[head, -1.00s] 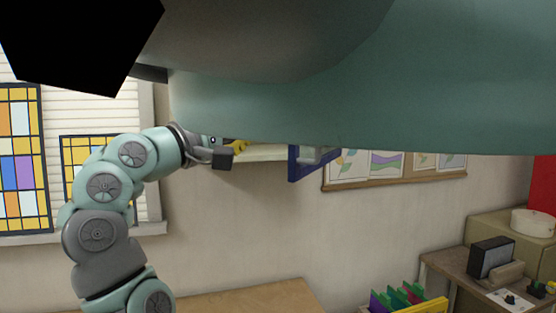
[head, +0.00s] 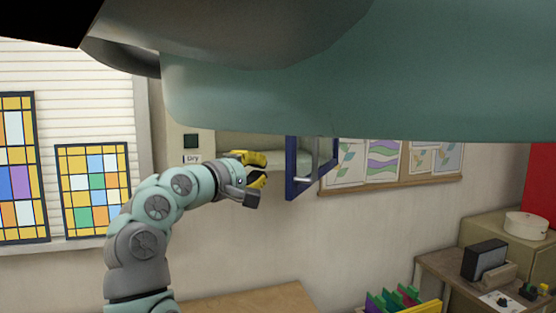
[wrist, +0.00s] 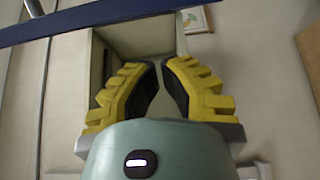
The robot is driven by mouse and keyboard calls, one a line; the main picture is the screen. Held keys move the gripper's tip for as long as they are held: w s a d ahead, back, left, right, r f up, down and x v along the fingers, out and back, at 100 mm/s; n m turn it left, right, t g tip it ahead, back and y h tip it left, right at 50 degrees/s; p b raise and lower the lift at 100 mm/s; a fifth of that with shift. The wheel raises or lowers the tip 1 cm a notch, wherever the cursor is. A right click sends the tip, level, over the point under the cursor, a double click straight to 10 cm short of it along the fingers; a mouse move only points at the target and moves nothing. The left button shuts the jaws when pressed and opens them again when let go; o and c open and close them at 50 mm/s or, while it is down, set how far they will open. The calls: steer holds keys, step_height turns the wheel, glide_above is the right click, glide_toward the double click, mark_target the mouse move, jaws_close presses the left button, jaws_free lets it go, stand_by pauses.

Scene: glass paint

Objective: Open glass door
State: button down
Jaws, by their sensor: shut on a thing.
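The glass door (head: 289,168) has a blue frame and a grey bar handle (head: 312,168). It stands swung out from the pale wall cabinet (head: 184,140), which is open. My gripper (head: 268,169) has yellow fingers and is just left of the door, in front of the cabinet opening. The wrist view shows the blue door frame (wrist: 130,16) across the top and part of the handle (wrist: 34,6) at top left, apart from my fingers. My fingertips (wrist: 160,66) are close together with a narrow gap, and I make out nothing between them. My own arm hides part of the cabinet.
Stained-glass panels (head: 93,188) stand by the window at left. A wooden table top (head: 250,300) is below my arm. A crate of coloured sheets (head: 400,300) and a desk (head: 450,268) are at lower right. The wall below the door is bare.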

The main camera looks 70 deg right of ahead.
steer(key=shift+s+d+p, duration=0.25)
steer(key=shift+s+p, duration=0.75)
steer(key=shift+s, duration=0.1)
steer(key=shift+s+d+p, duration=0.25)
steer(key=shift+s+p, duration=0.7)
steer(key=shift+s, duration=0.1)
steer(key=shift+s, duration=0.1)
